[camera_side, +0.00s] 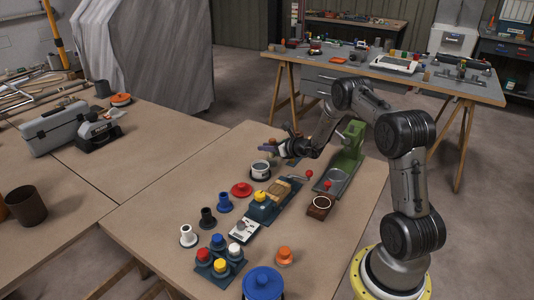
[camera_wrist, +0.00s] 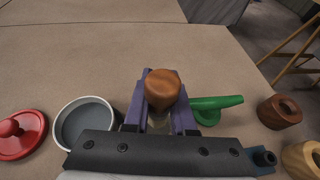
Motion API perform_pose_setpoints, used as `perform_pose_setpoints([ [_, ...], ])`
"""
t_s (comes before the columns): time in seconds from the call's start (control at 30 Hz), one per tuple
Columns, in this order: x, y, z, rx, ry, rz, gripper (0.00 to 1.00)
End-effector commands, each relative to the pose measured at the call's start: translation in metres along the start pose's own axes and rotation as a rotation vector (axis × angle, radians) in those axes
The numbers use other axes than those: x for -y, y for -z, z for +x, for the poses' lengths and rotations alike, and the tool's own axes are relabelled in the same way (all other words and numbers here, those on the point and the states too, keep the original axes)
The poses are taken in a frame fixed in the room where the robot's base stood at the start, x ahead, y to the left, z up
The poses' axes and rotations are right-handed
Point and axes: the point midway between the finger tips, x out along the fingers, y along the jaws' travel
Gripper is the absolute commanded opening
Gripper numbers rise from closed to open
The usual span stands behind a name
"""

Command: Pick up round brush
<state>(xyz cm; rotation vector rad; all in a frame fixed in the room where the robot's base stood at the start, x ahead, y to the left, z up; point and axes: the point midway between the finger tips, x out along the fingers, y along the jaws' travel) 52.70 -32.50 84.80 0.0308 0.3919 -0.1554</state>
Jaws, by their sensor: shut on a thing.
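My gripper (camera_side: 272,147) is above the far part of the brown table in the side view. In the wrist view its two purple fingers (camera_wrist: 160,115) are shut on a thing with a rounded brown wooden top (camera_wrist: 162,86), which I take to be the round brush. The top sticks up between the fingers. Its lower part and any bristles are hidden by the gripper. In the side view the held thing is too small and dark to make out, and I cannot tell how high it is held.
A grey-white pot (camera_side: 260,168) stands just below the gripper, with a red knobbed disc (camera_side: 241,189) near it. A green press (camera_side: 350,145) stands to the right. Spools, coloured knobs and a blue lid (camera_side: 262,283) fill the near part.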

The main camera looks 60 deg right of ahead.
Motion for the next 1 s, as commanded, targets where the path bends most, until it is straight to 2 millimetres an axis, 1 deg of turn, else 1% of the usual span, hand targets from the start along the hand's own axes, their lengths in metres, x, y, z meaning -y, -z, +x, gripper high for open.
perform_pose_setpoints([
  [0.03, -0.001, -0.006, -0.007, 0.003, 0.001, -0.001, 0.0],
  [0.17, -0.008, -0.017, -0.028, 0.002, 0.001, -0.001, 0.0],
  [0.37, -0.02, -0.041, -0.069, 0.003, 0.002, -0.001, 0.0],
  [0.5, -0.032, -0.041, -0.1, 0.001, 0.001, 0.0, 0.0],
  [0.7, -0.044, -0.042, -0.134, 0.002, 0.001, 0.0, 0.0],
  [0.83, -0.05, -0.042, -0.148, 0.001, 0.0, 0.0, 0.0],
  [1.0, -0.053, -0.042, -0.156, 0.0, 0.0, 0.0, 0.0],
])
